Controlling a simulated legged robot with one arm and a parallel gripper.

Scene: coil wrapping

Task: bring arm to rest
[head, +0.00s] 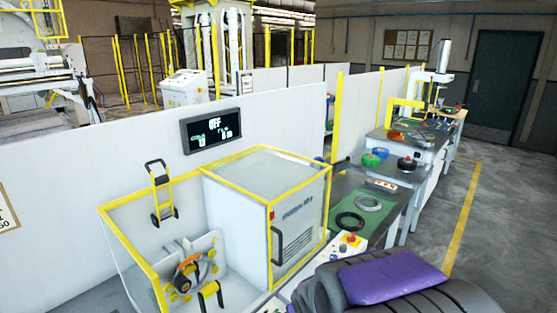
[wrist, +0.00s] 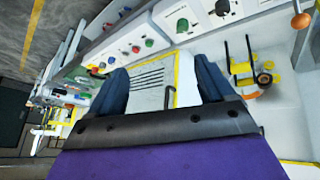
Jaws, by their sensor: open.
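My gripper (wrist: 158,76) shows in the wrist view with two dark blue fingers spread apart and nothing between them. Its purple and black body fills the bottom of that view. Beyond the fingers is the front of the white machine cabinet (wrist: 150,88). In the head view my purple and dark arm part lies low at the bottom right, and I cannot make out the fingers there. The wrapping machine (head: 190,275) stands at the lower left with a yellow-edged guard, beside the cabinet (head: 300,220).
A bench with a green mat (head: 365,222) holds a black ring (head: 349,222) and a grey ring (head: 368,203). Buttons line a control panel (wrist: 135,45). Clear floor (head: 500,220) lies on the right.

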